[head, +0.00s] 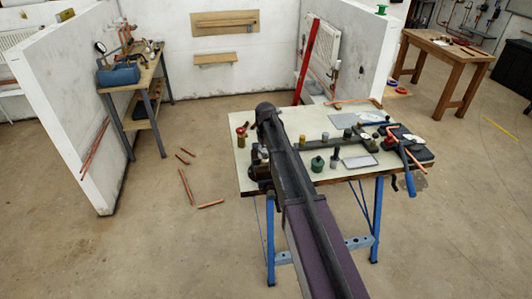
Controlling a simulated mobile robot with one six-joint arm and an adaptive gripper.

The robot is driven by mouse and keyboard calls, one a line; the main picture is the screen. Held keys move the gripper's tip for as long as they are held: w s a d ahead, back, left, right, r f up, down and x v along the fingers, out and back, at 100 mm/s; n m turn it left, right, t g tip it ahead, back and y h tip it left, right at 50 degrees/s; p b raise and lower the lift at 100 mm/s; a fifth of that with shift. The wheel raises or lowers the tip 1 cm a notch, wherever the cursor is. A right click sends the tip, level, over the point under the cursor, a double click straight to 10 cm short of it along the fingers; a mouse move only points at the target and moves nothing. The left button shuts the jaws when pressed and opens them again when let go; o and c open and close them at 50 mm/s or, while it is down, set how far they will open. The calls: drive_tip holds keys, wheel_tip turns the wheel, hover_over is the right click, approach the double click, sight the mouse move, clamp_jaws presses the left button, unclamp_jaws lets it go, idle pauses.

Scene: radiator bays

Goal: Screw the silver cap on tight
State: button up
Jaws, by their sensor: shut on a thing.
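My arm reaches across the workbench (285,187), and its wrist bends down at the bench's left part. My gripper (258,168) is a small dark shape low over the left front edge. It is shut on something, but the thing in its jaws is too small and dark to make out. A dark green rounded piece (318,163) with a knob on top stands near the front edge. My arm hides part of the bench top.
A red-topped brass fitting (241,131) stands at the bench's left. A flat grey tray (360,162), a blue-handled tool (407,170) and copper pipes crowd the right. Loose copper pipes (186,187) lie on the floor to the left. White partition walls (90,110) stand behind.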

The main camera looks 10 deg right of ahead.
drive_tip(key=shift+f, duration=0.2)
idle(0.4)
drive_tip(key=o, duration=1.2)
drive_tip(key=shift+d, duration=0.1)
drive_tip(key=shift+r, duration=0.15)
